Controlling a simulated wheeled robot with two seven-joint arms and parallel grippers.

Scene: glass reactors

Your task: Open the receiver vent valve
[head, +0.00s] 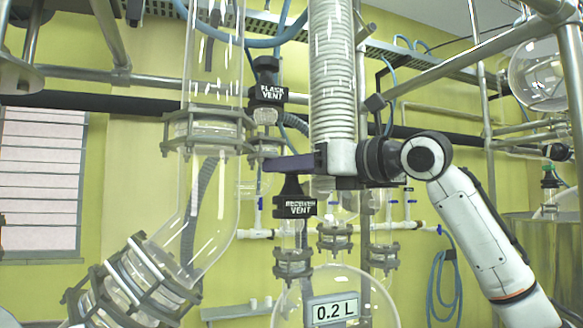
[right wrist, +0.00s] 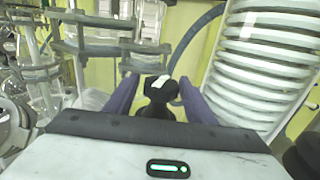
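The receiver vent valve (head: 295,206) is a black valve body with a white "RECEIVER VENT" label, above the round receiver flask (head: 345,290) in the head view. My right gripper (head: 282,163) reaches in from the right, with its dark purple fingers at the top of this valve. In the right wrist view, a black knob with a white mark (right wrist: 160,88) sits between the two fingers of my right gripper (right wrist: 155,85). The fingers are apart, with a visible gap on each side of the knob. My left gripper is not in view.
A second black valve labelled "FLASK VENT" (head: 268,92) is above and slightly left. The ribbed white column (head: 333,70) stands close to my right gripper. A large glass tube (head: 212,190) with clamps is to the left. A display (head: 334,311) reads 0.2 L.

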